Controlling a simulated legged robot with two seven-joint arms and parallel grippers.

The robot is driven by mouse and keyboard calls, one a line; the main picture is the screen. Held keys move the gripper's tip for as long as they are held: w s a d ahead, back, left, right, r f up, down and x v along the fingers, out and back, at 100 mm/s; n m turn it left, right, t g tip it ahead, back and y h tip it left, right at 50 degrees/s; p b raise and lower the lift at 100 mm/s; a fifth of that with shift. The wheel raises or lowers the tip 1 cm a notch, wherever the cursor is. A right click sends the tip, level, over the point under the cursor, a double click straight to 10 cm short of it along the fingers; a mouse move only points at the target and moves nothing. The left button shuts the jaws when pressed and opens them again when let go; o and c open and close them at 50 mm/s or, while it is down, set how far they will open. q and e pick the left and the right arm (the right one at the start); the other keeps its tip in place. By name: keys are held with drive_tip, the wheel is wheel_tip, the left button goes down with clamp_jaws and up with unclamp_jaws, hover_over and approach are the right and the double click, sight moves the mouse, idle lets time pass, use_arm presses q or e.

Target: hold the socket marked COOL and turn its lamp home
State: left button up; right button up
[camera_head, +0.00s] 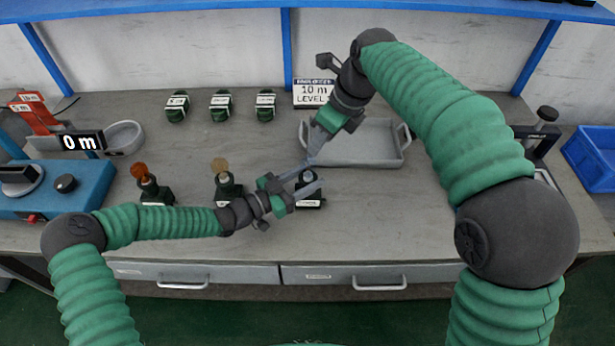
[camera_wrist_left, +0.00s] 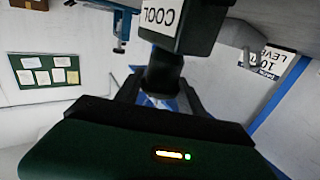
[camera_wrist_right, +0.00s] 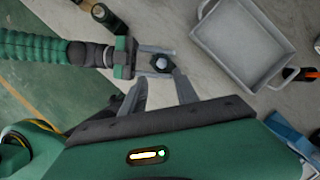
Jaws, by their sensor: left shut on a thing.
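The socket marked COOL (camera_wrist_left: 162,18) is dark, with a white label that reads upside down in the left wrist view. In the head view that socket (camera_head: 310,203) stands at the right end of a row of three. My left gripper (camera_head: 308,184) is shut on it from the left. Its lamp (camera_wrist_right: 163,63) shows as a small pale bluish tip from above. My right gripper (camera_wrist_right: 163,84) is open, its fingers pointing down at the lamp with a gap between them. In the head view my right gripper (camera_head: 312,160) is just above and behind my left one.
Two other sockets hold an orange lamp (camera_head: 139,171) and a tan lamp (camera_head: 219,166). Several dark green labelled pieces (camera_head: 221,105) lie behind. A grey tray (camera_head: 375,158) sits behind my grippers, near a 10 m LEVEL sign (camera_head: 314,93). A blue bin (camera_head: 590,158) is far right. The front right table is clear.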

drive_tip(key=shift+o, duration=0.8)
drive_tip(key=o, duration=0.4)
drive_tip(key=w+a+n+y, duration=0.1)
drive_tip(key=a, duration=0.1)
drive_tip(key=w+a+r+n+t, duration=0.1)
drive_tip(key=a, duration=0.1)
drive_tip(key=w+a+r+n+y, duration=0.1)
drive_tip(key=a, duration=0.1)
drive_tip(key=shift+a+r+n+t+y, duration=0.2)
drive_tip(key=shift+n+t+y, duration=0.1)
drive_tip(key=shift+t, duration=0.1)
drive_tip(key=w+a+r+n+t+y, duration=0.3)
drive_tip(key=w+a+r+n, duration=0.1)
drive_tip(key=a+r, duration=0.15)
drive_tip(key=w+r+n+t+h, duration=0.2)
drive_tip(key=w+r+n+t, duration=0.2)
drive_tip(key=w+r+t, duration=0.35)
drive_tip(key=n+g+h, duration=0.8)
drive_tip(key=n+g, duration=0.3)
approach(307, 161)
drive_tip(key=f, duration=0.1)
drive_tip(key=shift+t, duration=0.25)
drive_tip(key=x, duration=1.1)
drive_tip(key=shift+d, duration=0.1)
clamp_jaws()
